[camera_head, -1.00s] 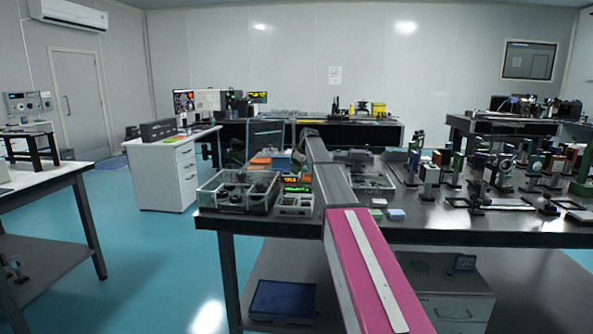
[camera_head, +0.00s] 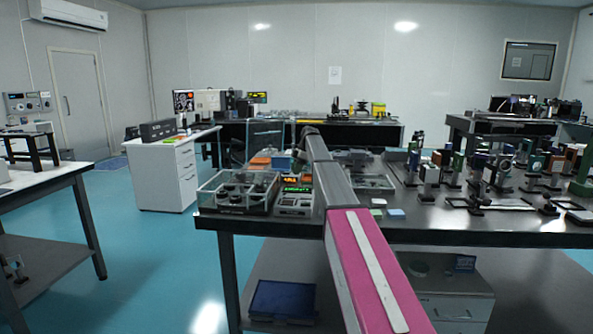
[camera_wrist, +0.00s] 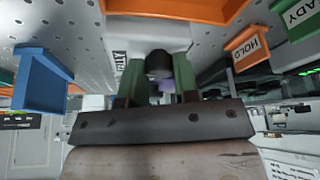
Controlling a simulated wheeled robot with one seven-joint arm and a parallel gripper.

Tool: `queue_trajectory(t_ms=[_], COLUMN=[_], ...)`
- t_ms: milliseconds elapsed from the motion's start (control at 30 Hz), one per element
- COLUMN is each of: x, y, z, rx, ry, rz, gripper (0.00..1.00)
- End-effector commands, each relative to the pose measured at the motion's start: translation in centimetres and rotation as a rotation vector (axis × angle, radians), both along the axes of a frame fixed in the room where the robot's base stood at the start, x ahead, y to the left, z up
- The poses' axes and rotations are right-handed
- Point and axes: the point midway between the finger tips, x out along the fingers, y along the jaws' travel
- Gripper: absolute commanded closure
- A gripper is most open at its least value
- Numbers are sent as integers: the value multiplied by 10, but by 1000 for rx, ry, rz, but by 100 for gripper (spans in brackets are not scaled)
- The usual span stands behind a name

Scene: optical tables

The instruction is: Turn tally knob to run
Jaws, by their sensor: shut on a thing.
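In the wrist view, the dark round tally knob (camera_wrist: 160,65) sits on a pale housing (camera_wrist: 150,34) with a partly hidden "TALLY" label beside it. My gripper (camera_wrist: 159,76) has its two greenish fingers on either side of the knob, shut on it. The knob's pointer and any "run" mark cannot be made out. In the head view, a small grey unit (camera_head: 295,204) with a lit green display stands at the table's front left edge. My arm hides the gripper there.
Orange "HOLD" (camera_wrist: 248,48) and green "READY" (camera_wrist: 298,18) signs are near the gripper, with a blue bin-like piece (camera_wrist: 42,80) at left. In the head view, a clear case (camera_head: 238,194) stands left of my arm, and many optics mounts (camera_head: 503,170) fill the table's right.

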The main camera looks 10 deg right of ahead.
Motion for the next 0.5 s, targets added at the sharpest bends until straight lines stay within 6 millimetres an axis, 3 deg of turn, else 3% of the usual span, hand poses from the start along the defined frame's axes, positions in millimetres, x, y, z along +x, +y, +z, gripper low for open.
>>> queue_trajectory(t_ms=[500], x=[0], y=[0], z=[0], rx=[-2], ry=[-1], rz=[32], gripper=[95])
